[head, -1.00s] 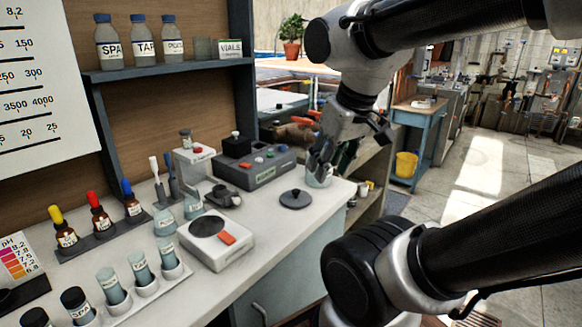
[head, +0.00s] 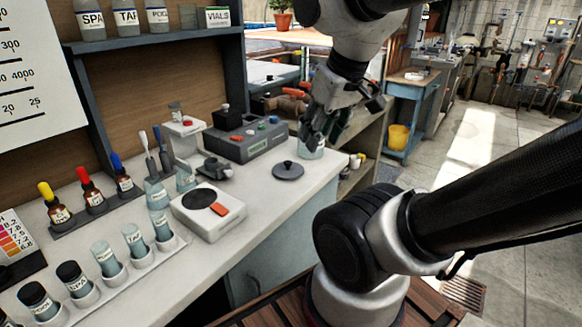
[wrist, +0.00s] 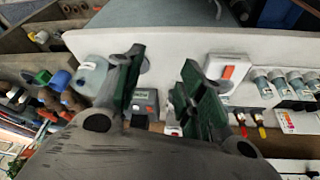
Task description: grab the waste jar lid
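The waste jar lid, a dark round disc with a small knob (head: 288,171), lies flat on the white counter. In the head view it sits left of and in front of a pale glass jar (head: 312,151). My gripper (head: 313,138) is at the jar, fingers pointing down and partly covering it; I cannot tell whether they touch it. In the wrist view my gripper (wrist: 158,85) is open, its dark green finger pads well apart with nothing held between them. The jar (wrist: 92,74) shows there beside the left finger.
A white scale with a dark round plate (head: 208,212) stands left of the lid. A grey meter box (head: 246,139) is behind it. Bottles and vials in racks (head: 133,241) line the counter's left. Counter is bare in front of the lid, toward its edge.

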